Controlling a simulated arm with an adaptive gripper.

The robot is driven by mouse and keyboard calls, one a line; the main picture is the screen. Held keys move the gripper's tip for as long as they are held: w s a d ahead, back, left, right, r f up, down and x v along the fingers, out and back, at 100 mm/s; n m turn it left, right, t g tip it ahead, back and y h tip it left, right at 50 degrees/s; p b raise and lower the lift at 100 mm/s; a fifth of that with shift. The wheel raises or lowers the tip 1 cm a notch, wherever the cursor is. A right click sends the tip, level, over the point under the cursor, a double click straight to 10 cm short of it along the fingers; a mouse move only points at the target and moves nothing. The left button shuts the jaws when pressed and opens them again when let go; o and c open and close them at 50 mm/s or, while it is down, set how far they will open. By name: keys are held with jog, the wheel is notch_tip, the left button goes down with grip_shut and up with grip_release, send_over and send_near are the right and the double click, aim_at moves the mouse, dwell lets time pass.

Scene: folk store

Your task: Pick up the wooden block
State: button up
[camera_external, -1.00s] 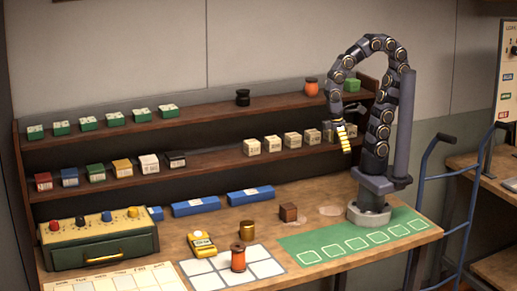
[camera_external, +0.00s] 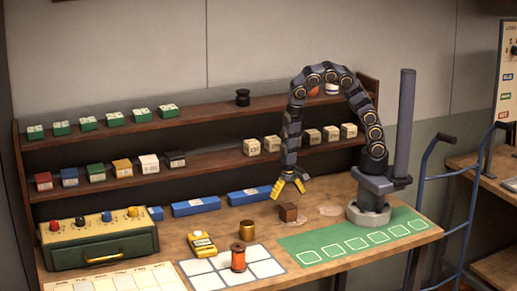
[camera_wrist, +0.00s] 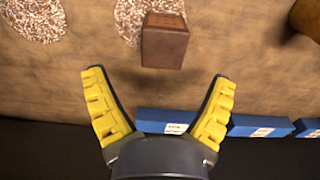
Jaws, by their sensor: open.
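The wooden block (camera_external: 288,212) is a small dark brown cube on the bench, left of the arm's base. In the wrist view the wooden block (camera_wrist: 164,42) stands beyond the open fingertips, roughly centred between them, on the edge of a pale speckled patch. My gripper (camera_external: 288,190) points down, above and slightly behind the block, with its yellow fingers spread. In the wrist view my gripper (camera_wrist: 157,92) is open and empty, apart from the block.
Blue boxes (camera_external: 196,205) lie along the back of the bench. A brass cylinder (camera_external: 247,230), an orange-brown spool (camera_external: 238,257) and a yellow device (camera_external: 201,243) stand left of the block. The shelf (camera_external: 220,158) with small boxes rises behind. A green mat (camera_external: 345,240) lies in front.

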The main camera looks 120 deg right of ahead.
aim_at(289, 206)
jog(key=shift+a+f, duration=0.1)
jog(key=shift+f, duration=0.8)
jog(key=shift+a+f, duration=0.3)
jog(key=shift+f, duration=0.45)
jog(key=shift+a+f, duration=0.25)
jog(key=shift+f, duration=0.5)
jog(key=shift+w+d+f, duration=0.1)
jog(key=shift+f, duration=0.95)
jog(key=c, duration=1.2)
